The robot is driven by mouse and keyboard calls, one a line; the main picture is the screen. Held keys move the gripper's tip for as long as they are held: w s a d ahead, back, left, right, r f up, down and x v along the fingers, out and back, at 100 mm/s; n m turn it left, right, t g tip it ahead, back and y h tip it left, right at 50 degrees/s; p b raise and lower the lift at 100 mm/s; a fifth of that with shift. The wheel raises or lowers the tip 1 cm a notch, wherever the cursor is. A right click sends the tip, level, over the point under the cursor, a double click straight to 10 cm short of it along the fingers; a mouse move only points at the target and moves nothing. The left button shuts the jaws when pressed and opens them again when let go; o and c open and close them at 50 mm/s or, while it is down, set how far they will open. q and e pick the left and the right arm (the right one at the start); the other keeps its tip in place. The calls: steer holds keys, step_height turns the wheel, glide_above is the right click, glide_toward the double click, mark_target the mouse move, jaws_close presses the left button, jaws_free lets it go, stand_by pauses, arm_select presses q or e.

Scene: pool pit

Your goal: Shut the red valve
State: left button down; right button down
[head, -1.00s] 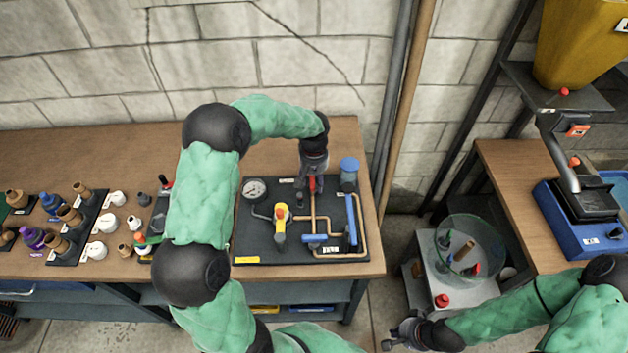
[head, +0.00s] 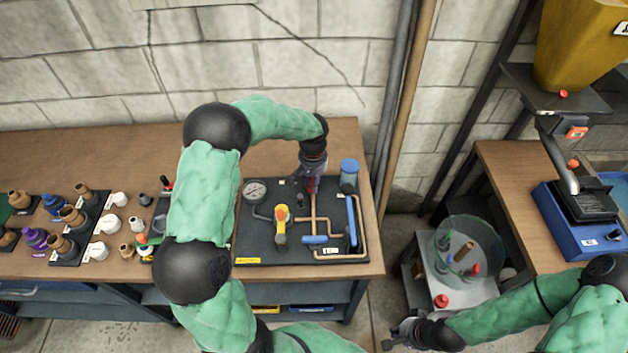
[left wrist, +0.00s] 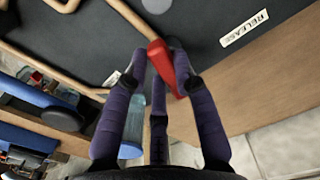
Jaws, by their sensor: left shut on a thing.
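The red valve handle (head: 313,186) is at the back of a black board (head: 262,240) on the workbench, at the top of copper piping. It is partly hidden by my left gripper (head: 312,183), which reaches down over it. In the left wrist view, the red handle (left wrist: 165,70) lies between the purple fingers of my left gripper (left wrist: 158,62), which is shut on it. The handle's pivot is not clear there. My right gripper (head: 394,340) is low in the head view, apart from the board; its finger opening is too small to judge.
On the board are a gauge (head: 255,191), a yellow valve handle (head: 281,222), a blue handle (head: 316,239) and a long blue lever (head: 351,222). A blue canister (head: 349,174) stands close right of my left gripper. Several bottles and caps fill the bench's left side.

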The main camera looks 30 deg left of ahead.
arm_select(q)
steer(key=m, duration=0.2)
steer(key=m+p, duration=0.1)
steer(key=shift+s+a+m, duration=0.15)
steer(key=shift+a+m, duration=0.1)
steer(key=shift+m, duration=0.05)
steer(key=m, duration=0.2)
steer(key=m+p, duration=0.1)
steer(key=shift+a+m, duration=0.2)
steer(key=shift+m, duration=0.2)
steer(key=m, duration=0.1)
steer(key=m+p, duration=0.1)
steer(key=m, duration=0.1)
steer(key=shift+a+m, duration=0.25)
steer(key=shift+m, duration=0.05)
steer(key=shift+a+m+p, duration=0.2)
steer(key=shift+m+p, duration=0.6)
steer(key=shift+m, duration=1)
steer(key=c, duration=1)
jaws_free()
